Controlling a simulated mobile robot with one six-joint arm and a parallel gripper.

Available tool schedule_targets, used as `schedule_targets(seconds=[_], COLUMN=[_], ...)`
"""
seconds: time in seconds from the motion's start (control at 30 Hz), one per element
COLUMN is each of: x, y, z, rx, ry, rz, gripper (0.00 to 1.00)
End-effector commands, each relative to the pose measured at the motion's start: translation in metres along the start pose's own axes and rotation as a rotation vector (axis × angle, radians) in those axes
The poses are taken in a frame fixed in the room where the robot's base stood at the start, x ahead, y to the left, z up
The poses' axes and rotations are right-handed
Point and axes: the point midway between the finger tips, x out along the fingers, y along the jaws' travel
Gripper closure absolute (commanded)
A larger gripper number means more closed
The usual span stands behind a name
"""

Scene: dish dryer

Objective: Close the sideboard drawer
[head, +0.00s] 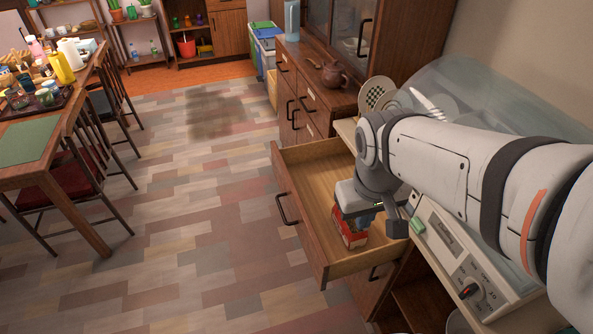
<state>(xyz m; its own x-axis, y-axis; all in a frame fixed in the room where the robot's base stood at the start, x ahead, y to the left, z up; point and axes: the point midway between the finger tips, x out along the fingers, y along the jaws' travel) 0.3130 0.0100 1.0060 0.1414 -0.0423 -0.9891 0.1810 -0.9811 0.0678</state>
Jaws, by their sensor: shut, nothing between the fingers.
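The sideboard drawer (306,160) is pulled well out from the wooden sideboard, with its dark bar handle (287,209) on the front panel facing the open floor. My gripper (366,218) is shut and hangs over the right part of the drawer, on the inner side of the front panel. Its fingertips are small and partly hidden by my wrist, so I cannot tell whether they touch anything. A red and white box (349,231) lies in the drawer just below my gripper. My arm hides the drawer's back right part.
A brown teapot (335,75) stands on the sideboard top. A dish dryer with a control panel (461,258) and clear cover (480,90) is at the right. A dining table (42,142) with chairs is at the left. The floor (190,240) before the drawer is clear.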

Motion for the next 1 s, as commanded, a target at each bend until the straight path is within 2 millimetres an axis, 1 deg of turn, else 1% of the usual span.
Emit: schedule_targets(seconds=[0.03, 0.17, 0.2, 0.27, 0.3, 0.37, 0.4, 0.5, 0.6, 0.73, 0.8, 0.87, 1.0], x=[0.023, 0.066, 0.08, 0.099, 0.113, 0.133, 0.146, 0.174, 0.196, 0.211, 0.215, 0.218, 0.23], y=[-0.01, -0.041, -0.053, -0.07, -0.083, -0.104, -0.117, -0.151, -0.179, -0.202, -0.208, -0.209, -0.2], z=[-0.005, -0.024, -0.029, -0.038, -0.043, -0.049, -0.053, -0.059, -0.062, -0.063, -0.063, -0.063, -0.062], rx=[-0.103, -0.44, -0.55, -0.711, -0.817, -0.974, -1.072, -1.288, -1.452, -1.582, -1.615, -1.63, -1.632], ry=[-0.048, -0.184, -0.226, -0.287, -0.327, -0.385, -0.423, -0.502, -0.566, -0.615, -0.628, -0.633, -0.638], rz=[0.014, 0.081, 0.106, 0.148, 0.177, 0.225, 0.258, 0.338, 0.41, 0.474, 0.492, 0.5, 0.5], gripper=[1.0, 1.0, 1.0, 1.0, 1.0, 1.0, 1.0, 1.0, 1.0, 1.0, 1.0, 1.0, 1.0])
